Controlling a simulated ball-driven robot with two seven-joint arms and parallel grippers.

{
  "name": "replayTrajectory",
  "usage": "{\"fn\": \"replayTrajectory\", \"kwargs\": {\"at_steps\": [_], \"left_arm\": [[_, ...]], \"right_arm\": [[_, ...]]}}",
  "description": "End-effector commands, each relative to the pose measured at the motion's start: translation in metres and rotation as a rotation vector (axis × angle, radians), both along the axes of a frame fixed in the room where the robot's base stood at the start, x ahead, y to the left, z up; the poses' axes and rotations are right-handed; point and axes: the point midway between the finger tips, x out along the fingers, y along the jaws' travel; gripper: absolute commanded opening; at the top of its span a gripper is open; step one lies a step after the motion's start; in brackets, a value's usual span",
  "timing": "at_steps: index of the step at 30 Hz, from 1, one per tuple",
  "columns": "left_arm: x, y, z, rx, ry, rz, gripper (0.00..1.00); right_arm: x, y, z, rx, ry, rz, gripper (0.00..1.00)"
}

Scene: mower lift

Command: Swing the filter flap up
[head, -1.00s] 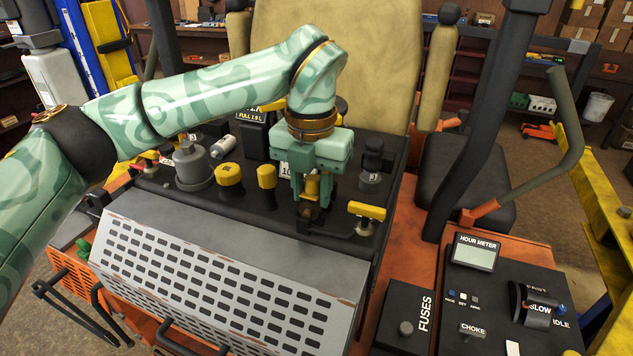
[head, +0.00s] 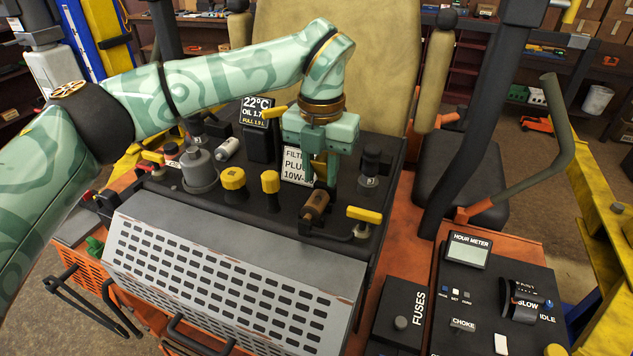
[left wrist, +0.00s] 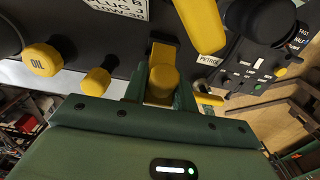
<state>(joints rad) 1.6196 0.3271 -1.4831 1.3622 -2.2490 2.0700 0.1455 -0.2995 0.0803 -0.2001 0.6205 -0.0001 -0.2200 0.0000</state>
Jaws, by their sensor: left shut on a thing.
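My left gripper (head: 321,172) points down over the black engine deck, in front of the white sign that reads "FILTER PLUG 10W". It is shut on a yellow piece, which shows between its fingers in the left wrist view (left wrist: 161,85); I take it for the filter flap's grip. My right gripper is not in view.
Yellow knobs (head: 233,179) stand left of the gripper, and a yellow-handled lever (head: 364,214) is close on its right. A black-capped post (head: 372,165) stands behind that lever. The grey perforated cover (head: 220,280) fills the front. The seat back (head: 385,60) rises behind.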

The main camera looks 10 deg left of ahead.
Motion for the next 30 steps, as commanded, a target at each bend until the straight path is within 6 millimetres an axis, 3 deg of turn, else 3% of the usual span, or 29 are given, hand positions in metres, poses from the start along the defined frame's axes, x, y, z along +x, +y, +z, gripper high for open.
{"fn": "replayTrajectory", "kwargs": {"at_steps": [15, 23, 24, 26, 27, 30], "left_arm": [[0.026, -0.005, 0.002, 0.001, -0.004, -0.001, 0.19], [0.028, -0.005, 0.000, 0.001, -0.003, 0.000, 0.19], [0.028, -0.005, 0.000, 0.001, -0.003, 0.000, 0.33], [0.028, -0.005, 0.000, 0.001, -0.002, 0.000, 0.49], [0.027, -0.005, 0.000, 0.001, -0.002, 0.000, 0.55], [0.027, -0.005, 0.000, 0.001, -0.002, 0.000, 0.55]], "right_arm": [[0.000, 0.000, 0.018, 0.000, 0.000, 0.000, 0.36], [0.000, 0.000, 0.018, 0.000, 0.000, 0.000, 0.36], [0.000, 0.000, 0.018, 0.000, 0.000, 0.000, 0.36], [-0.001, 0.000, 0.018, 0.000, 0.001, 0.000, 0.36], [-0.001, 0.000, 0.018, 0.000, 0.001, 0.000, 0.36], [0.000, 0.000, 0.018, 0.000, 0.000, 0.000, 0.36]]}}
